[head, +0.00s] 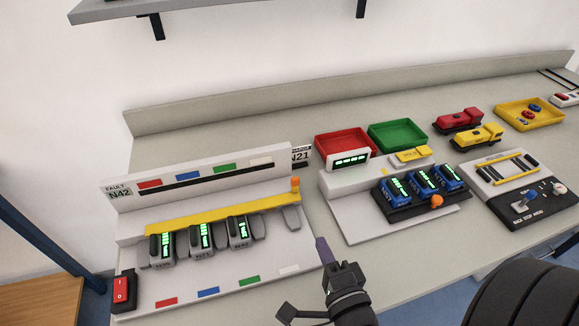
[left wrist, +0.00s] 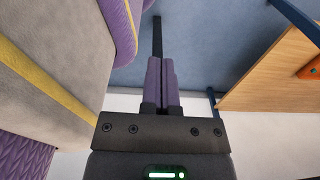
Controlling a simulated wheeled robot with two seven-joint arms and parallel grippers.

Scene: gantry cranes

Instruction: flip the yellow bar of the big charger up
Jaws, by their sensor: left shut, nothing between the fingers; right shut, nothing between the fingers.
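The big charger (head: 125,262) is the pale unit at the left of the worktop. Its yellow bar (head: 222,213) lies lengthwise across it, along the upper ends of the dark handsets (head: 202,238) with green displays. An orange knob (head: 295,184) stands at the bar's right end. My right gripper (head: 322,248) is shut and empty, in front of the charger's right end, right of and below the knob and apart from it in the picture. My left gripper (left wrist: 160,82) shows only in the left wrist view, shut and empty above blue floor, away from the charger.
A smaller charger (head: 345,222) with blue handsets stands right of the big one. Behind it are red (head: 343,143) and green (head: 398,136) trays. A red switch (head: 122,291) sits at the big charger's front left corner. A wooden surface (left wrist: 262,80) lies beyond my left gripper.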

